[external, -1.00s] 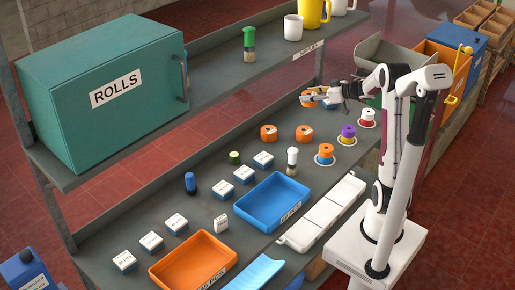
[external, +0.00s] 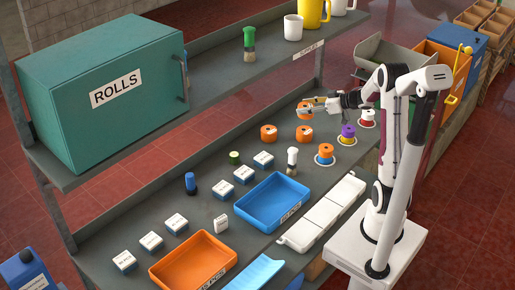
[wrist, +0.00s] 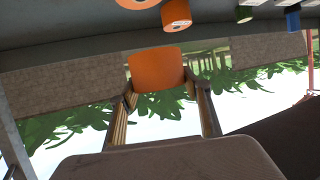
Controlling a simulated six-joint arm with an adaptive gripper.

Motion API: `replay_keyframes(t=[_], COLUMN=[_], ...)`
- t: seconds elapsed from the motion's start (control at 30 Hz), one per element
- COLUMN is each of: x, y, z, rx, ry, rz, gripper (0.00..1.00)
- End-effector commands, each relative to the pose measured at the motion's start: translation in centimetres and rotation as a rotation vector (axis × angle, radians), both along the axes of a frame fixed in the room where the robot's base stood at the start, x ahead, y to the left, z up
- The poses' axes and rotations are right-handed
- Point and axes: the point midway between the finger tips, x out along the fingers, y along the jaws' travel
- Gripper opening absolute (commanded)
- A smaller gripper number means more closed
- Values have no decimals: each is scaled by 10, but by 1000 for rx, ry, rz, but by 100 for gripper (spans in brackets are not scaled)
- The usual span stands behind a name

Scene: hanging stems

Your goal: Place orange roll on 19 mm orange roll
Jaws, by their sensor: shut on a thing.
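My gripper (external: 308,106) is shut on an orange roll (wrist: 158,70), which sits between the two fingertips in the wrist view. In the external view this held roll (external: 305,113) is partly hidden by the fingers, at the far part of the bench; I cannot tell its height above the surface. Two more orange rolls stand on the bench nearer the camera, one at left (external: 269,132) and one at right (external: 304,133). Another orange roll (external: 325,149) tops a blue piece on a white ring. I cannot read any size, so which roll is 19 mm is unclear.
A purple-topped stack (external: 348,130) and a red-and-white roll (external: 367,115) stand on white rings to the right. A white-topped bottle (external: 292,156) and a blue tray (external: 272,203) are nearer the camera. The shelf (external: 235,75) overhangs the bench's back.

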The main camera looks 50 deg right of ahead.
Motion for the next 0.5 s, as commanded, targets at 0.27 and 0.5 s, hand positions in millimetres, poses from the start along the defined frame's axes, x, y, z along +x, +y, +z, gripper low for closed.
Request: replay_keyframes(t=[0.27,0.5], x=[0,0], y=[0,0], z=[-34,-40], rx=[2,0], ry=[1,-1], rz=[-1,0], gripper=[23,23])
